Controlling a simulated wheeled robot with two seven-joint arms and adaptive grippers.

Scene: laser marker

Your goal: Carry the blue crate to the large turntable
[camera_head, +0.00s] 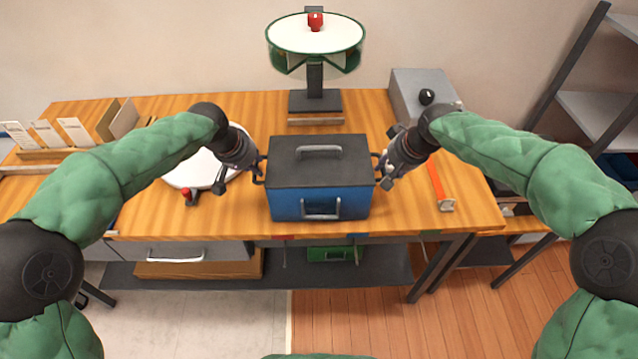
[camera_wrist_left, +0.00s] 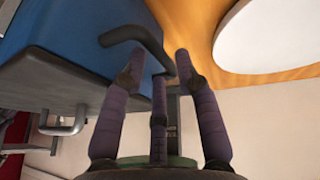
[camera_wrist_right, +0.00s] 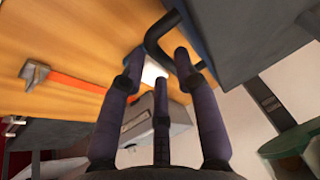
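The blue crate (camera_head: 290,204), with a dark grey lid, stands on the wooden table near its front edge. A dark bar handle sticks out from each side. My left gripper (camera_head: 257,174) is at the left handle, whose bar (camera_wrist_left: 140,35) reaches between the spread fingers (camera_wrist_left: 160,65). My right gripper (camera_head: 382,172) is at the right handle; its bar (camera_wrist_right: 158,30) also lies between spread fingers (camera_wrist_right: 160,60). A flat white disc (camera_head: 190,172) lies left of the crate, partly behind my left arm. A white-topped round stand (camera_head: 290,35) with green rim rises behind. I cannot tell which is the large turntable.
A red object (camera_head: 315,19) sits on the round stand. A grey box (camera_head: 408,88) stands at back right, and an orange-handled tool (camera_head: 438,185) lies right of the crate. Card holders (camera_head: 75,131) stand at far left.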

